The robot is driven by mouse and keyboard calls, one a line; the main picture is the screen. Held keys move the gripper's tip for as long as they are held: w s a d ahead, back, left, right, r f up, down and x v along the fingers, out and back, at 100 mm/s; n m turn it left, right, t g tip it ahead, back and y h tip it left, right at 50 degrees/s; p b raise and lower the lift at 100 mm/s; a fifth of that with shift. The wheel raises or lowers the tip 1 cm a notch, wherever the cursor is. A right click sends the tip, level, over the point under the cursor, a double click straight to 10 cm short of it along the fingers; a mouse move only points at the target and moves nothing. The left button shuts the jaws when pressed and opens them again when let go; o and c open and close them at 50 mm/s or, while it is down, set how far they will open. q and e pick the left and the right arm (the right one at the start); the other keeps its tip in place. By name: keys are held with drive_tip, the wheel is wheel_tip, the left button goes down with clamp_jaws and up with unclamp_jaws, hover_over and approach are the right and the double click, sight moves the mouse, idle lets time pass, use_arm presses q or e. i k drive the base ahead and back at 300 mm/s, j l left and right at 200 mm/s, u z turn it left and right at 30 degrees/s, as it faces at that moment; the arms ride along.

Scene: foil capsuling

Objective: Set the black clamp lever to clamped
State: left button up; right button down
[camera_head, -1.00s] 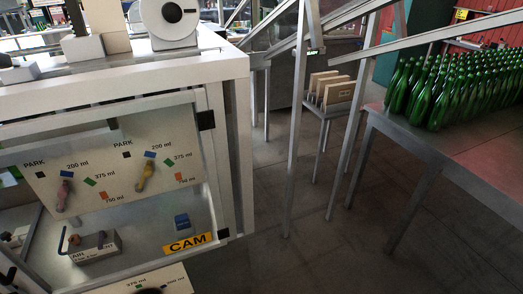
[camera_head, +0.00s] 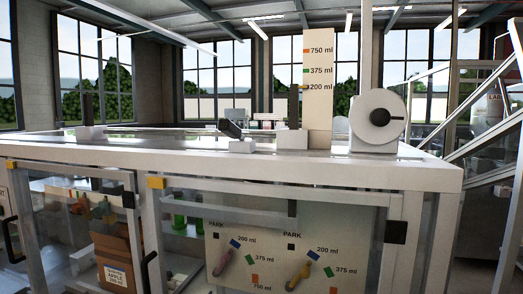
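On top of the white machine stand several black levers on pale blocks. One black lever (camera_head: 87,106) stands upright at the left. A second black lever (camera_head: 231,129) is tilted, leaning to the left, near the middle. A third black lever (camera_head: 294,105) stands upright in front of the scale board. No label shows which of them is the clamp lever. Neither of my grippers is in view.
The machine's white top (camera_head: 200,150) has a scale board (camera_head: 318,95) marked 750, 375 and 200 ml and a round white dial (camera_head: 367,120). Below, behind a framed door, a panel (camera_head: 300,240) carries two selector handles. A cardboard box (camera_head: 115,262) is inside at left.

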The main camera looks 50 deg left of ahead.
sight(224, 126)
drive_tip(key=u, duration=1.75)
